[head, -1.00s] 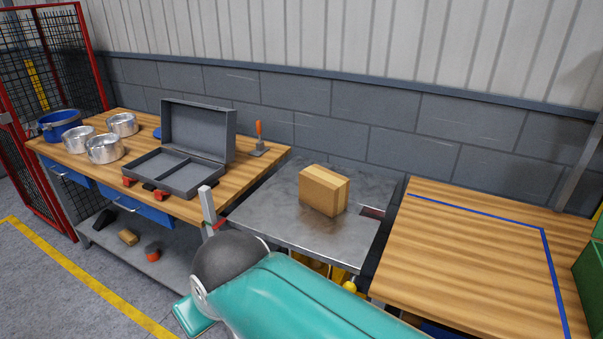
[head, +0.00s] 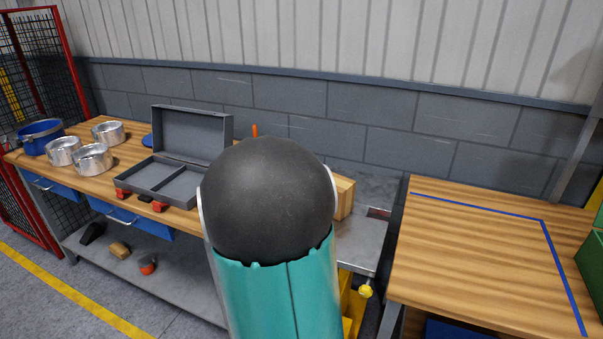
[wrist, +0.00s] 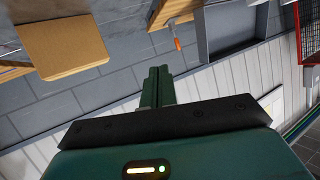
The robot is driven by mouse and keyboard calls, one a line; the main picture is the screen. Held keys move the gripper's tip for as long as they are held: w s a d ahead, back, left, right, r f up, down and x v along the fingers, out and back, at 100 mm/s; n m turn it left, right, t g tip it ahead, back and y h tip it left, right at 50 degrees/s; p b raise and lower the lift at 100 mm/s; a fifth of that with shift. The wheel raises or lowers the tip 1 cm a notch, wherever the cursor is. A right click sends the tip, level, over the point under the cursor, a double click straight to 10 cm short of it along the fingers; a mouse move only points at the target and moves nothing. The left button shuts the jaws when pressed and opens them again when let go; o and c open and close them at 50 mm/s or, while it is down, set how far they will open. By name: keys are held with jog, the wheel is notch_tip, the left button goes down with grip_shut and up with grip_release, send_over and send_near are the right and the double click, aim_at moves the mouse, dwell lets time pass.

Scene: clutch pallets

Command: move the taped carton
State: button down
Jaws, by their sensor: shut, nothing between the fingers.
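The taped carton (head: 346,197) stands on the grey metal table (head: 362,245) between the two wooden benches. In the head view most of it is hidden behind my arm, and only its right side shows. In the wrist view the carton (wrist: 65,47) is at the upper left, as a plain tan face. My gripper (wrist: 157,75) shows in the wrist view with its fingers together and empty. It is apart from the carton, which lies to the left of the fingertips in that picture. In the head view my gripper is hidden behind my arm.
The left bench holds an open grey case (head: 180,185), metal pots (head: 92,158), a blue bucket (head: 40,136) and an orange-handled tool (wrist: 177,42). The right bench (head: 470,255) is bare inside a blue tape line (head: 480,207). A green crate (head: 592,262) stands at its right edge.

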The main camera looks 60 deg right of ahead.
jog(key=s+d+f+m+g+h, duration=0.2)
jog(key=s+d+g+h, duration=0.1)
jog(key=s+d, duration=0.4)
jog(key=s+d+f+m+g+h, duration=0.25)
jog(key=s+d, duration=0.25)
jog(key=d, duration=0.3)
jog(key=shift+n+y, duration=0.25)
jog(key=shift+n, duration=0.1)
jog(key=x, duration=0.3)
jog(key=r+x, duration=0.1)
jog(key=x, duration=0.7)
jog(key=shift+w+d+r, duration=0.15)
jog(key=shift+w+d, duration=0.15)
jog(key=shift+w, duration=0.15)
jog(key=shift+a+f, duration=0.15)
jog(key=shift+f, duration=0.65)
